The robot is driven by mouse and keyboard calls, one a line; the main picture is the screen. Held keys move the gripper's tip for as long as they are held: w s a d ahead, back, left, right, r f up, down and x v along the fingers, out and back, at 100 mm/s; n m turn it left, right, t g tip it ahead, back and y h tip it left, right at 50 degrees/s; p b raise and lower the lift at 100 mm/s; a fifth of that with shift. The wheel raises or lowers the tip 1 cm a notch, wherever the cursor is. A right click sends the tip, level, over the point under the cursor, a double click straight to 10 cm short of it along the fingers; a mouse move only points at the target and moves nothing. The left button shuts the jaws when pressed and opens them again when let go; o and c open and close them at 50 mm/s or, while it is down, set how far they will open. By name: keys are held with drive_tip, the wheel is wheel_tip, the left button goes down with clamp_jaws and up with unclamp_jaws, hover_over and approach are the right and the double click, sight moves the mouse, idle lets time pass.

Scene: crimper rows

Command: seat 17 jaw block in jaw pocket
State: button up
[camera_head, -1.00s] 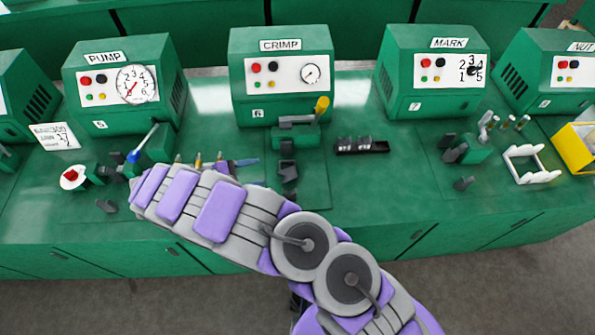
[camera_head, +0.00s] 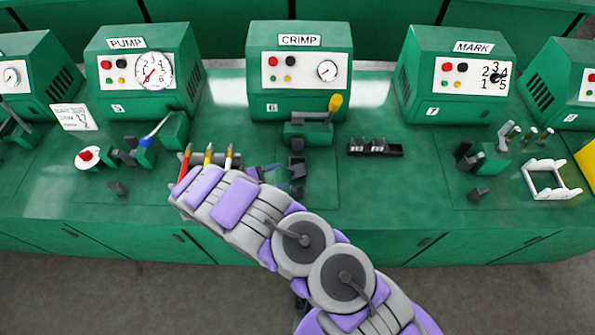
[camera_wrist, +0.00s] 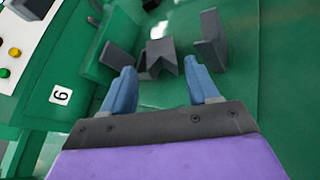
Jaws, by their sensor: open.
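The black tray (camera_head: 397,151) holds small dark jaw blocks (camera_head: 377,146) with pale labels I cannot read clearly; it stands right of the crimp fixture (camera_head: 308,132). Dark jaw pieces (camera_head: 297,166) stand in front of that fixture. In the wrist view, a dark piece with a V-shaped notch (camera_wrist: 161,56) lies just beyond my fingertips, and an upright dark block (camera_wrist: 209,40) stands to its right. I cannot tell which piece is the jaw pocket. My gripper (camera_wrist: 159,68) is open, its two blue fingers apart, with nothing between them. In the head view my arm partly hides that area.
The CRIMP machine (camera_head: 300,95) stands behind. Left are coloured pens (camera_head: 207,156), a blue-tipped lever (camera_head: 150,137) and a card (camera_head: 70,117). A white frame (camera_head: 545,180) and dark clamp parts stand at right. The bench between the tray and the MARK machine's fixture is clear.

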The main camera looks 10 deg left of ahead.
sight(295, 171)
drive_tip(key=shift+w+d+f, duration=0.25)
drive_tip(key=shift+w+d, duration=0.25)
drive_tip(key=shift+w+f, duration=0.35)
drive_tip(key=shift+f, duration=0.05)
drive_tip(key=b+x, duration=0.1)
drive_tip(key=x, duration=0.2)
drive_tip(key=shift+w+f, duration=0.1)
drive_tip(key=shift+f, duration=0.1)
drive_tip(key=shift+w+d, duration=0.3)
drive_tip(key=shift+d, duration=0.35)
drive_tip(key=shift+a, duration=0.3)
drive_tip(key=c, duration=0.6)
clamp_jaws()
drive_tip(key=shift+d, duration=0.1)
